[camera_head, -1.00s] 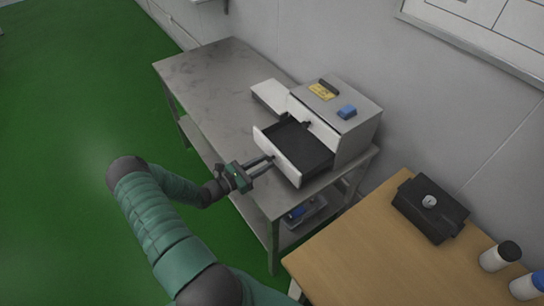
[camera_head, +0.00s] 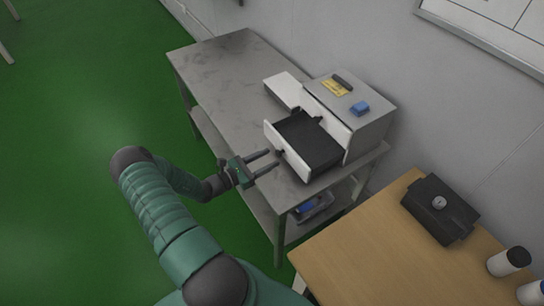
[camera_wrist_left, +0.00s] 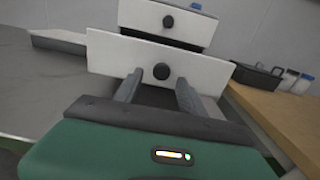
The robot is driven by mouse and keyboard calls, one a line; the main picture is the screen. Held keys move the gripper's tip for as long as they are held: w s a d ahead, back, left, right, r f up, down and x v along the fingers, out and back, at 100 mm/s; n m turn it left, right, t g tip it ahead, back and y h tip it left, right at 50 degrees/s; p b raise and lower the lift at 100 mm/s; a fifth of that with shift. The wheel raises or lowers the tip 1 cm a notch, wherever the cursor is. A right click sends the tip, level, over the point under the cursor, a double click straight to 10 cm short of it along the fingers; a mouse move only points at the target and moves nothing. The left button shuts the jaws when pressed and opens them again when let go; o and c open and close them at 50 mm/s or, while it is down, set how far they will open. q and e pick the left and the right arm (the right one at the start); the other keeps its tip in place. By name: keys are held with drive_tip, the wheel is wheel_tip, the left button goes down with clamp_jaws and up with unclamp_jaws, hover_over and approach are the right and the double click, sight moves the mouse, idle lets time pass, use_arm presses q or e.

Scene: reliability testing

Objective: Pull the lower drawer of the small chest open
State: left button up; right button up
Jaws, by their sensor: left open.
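The small chest (camera_head: 372,128) is a grey box on the metal table, with white drawer fronts and dark round knobs. Its lower drawer (camera_head: 288,152) stands pulled out, with its dark inside showing. In the left wrist view, the lower drawer front (camera_wrist_left: 205,75) has its knob (camera_wrist_left: 161,71) just beyond and between the fingertips. The upper drawer front (camera_wrist_left: 190,22) sits behind and above it. My left gripper (camera_head: 277,158) is open and empty in front of the lower drawer, its fingers apart and pointing at the knob. My right gripper is not in view.
The metal table (camera_head: 225,75) has free room at its far left. A white panel (camera_head: 282,88) lies beside the chest. A blue block (camera_head: 359,108) is on top. A wooden table (camera_head: 360,240) at right carries a black case (camera_head: 440,207) and white bottles (camera_head: 508,262).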

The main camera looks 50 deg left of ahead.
use_arm(q)
drive_tip(key=s+a, duration=0.1)
drive_tip(key=s, duration=1.3)
drive_tip(key=shift+s+a+b, duration=0.2)
drive_tip(key=shift+a+b, duration=0.05)
drive_tip(key=shift+b, duration=0.15)
drive_tip(key=w+d+r+m+g+h+p, duration=0.1)
drive_tip(key=w+d+m+g+h, duration=0.2)
drive_tip(key=d+m+g, duration=0.7)
drive_tip(key=w+d+r+m+g+h, duration=0.1)
drive_tip(key=w+d+m+g+h, duration=0.25)
drive_tip(key=d+m+g, duration=0.6)
drive_tip(key=w+d+r+m+t+y+p, duration=0.1)
drive_tip(key=d+r+m+t+y, duration=0.1)
drive_tip(key=d+r+m+y, duration=0.2)
drive_tip(key=w+d+r+m+t+y, duration=0.1)
drive_tip(key=d+r+m+y, duration=0.3)
drive_tip(key=d+m, duration=0.6)
drive_tip(key=shift+w+d+r+m+t+p, duration=0.2)
drive_tip(key=shift+r+m+t+p, duration=0.15)
drive_tip(key=shift+r+m+t, duration=0.35)
